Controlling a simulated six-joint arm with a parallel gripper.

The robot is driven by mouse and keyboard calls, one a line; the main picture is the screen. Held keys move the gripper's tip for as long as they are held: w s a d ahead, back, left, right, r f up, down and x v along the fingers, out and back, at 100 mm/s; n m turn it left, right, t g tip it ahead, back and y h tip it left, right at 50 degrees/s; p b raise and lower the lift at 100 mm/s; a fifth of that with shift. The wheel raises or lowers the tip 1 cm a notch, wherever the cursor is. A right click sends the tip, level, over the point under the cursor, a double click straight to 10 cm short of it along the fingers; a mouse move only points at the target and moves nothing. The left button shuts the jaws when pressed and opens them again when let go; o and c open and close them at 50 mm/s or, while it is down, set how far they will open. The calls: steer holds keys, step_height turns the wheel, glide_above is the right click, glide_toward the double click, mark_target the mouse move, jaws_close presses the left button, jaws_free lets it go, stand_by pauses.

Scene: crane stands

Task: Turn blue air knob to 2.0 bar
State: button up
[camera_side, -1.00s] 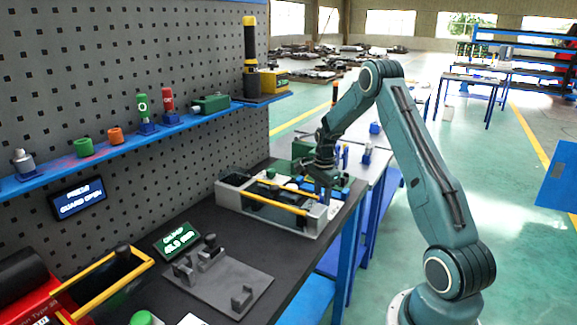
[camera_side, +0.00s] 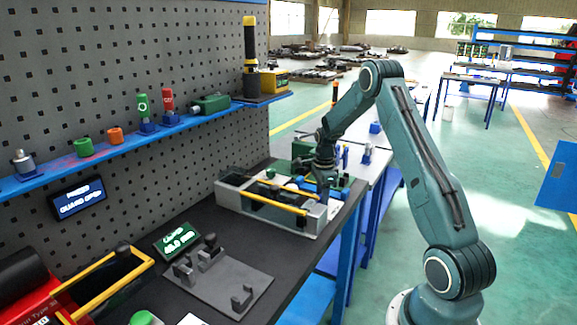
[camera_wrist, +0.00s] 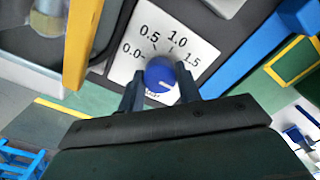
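The blue air knob (camera_wrist: 160,75) sits on a white dial plate (camera_wrist: 124,68) in the wrist view. The plate reads 0.0, 0.5, 1.0 and 1.5; its right part is partly hidden by a finger. A short white mark on the knob's face lies toward the right, but its exact reading is unclear. My gripper (camera_wrist: 160,82) has one finger on each side of the knob, very close to it. I cannot tell whether the fingers touch it. In the side view my gripper (camera_side: 323,190) points down at the right end of the grey fixture (camera_side: 313,224), hiding the knob.
A yellow bar (camera_side: 262,201) runs along the fixture, and it shows left of the knob in the wrist view (camera_wrist: 82,40). A blue bar (camera_wrist: 245,50) lies to the right there.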

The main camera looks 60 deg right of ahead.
steer(key=o, duration=0.4)
steer(key=shift+o, duration=0.2)
steer(key=shift+r, duration=0.1)
step_height(320, 180, up, 14)
steer(key=shift+f, duration=0.2)
steer(key=shift+r, duration=0.1)
stand_by(0.5)
